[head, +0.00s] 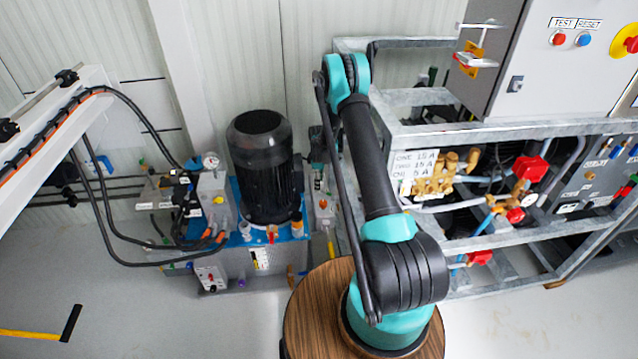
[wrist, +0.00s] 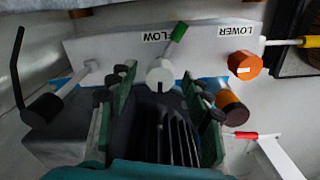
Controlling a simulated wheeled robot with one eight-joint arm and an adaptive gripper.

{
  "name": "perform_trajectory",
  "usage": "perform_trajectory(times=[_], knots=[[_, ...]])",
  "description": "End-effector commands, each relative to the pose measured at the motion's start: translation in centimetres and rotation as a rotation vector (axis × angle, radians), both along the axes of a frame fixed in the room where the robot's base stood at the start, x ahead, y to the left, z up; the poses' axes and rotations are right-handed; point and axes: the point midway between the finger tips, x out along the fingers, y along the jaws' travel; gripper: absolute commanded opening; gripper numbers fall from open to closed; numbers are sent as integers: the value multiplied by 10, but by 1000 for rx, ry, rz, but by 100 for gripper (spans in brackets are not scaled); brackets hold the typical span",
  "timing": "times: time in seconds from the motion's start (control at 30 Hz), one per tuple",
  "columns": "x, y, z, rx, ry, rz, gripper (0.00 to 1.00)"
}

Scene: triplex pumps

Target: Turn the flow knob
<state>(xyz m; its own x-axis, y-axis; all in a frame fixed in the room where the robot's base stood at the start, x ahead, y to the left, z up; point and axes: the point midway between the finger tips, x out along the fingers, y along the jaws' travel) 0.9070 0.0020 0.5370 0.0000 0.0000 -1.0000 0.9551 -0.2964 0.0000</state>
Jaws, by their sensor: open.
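The flow knob (wrist: 160,73) is a white round hub with a green-tipped lever pointing up and right in the wrist view. It sits on a white panel, below a label of which I read "LOW". My gripper (wrist: 158,82) is open, with one green-and-black finger on each side of the hub. The hub shows between the fingertips; I cannot tell whether they touch it. In the head view my gripper (head: 318,146) is partly behind my arm, and I cannot make out the flow knob there.
An orange knob (wrist: 244,64) beside the "LOWER" label is right of my gripper, with a yellow-ended rod beyond it. A black-handled lever (wrist: 42,100) stands left. In the head view a black motor (head: 264,165) is left of my arm and a metal frame (head: 430,98) right.

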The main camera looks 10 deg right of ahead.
Motion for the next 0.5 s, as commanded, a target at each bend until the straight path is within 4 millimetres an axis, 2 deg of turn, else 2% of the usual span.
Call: perform_trajectory(times=[0.1, 0.5], knots=[[0, 0, 0, 0, 0, 0, 50], [0, 0, 0, 0, 0, 0, 0]])
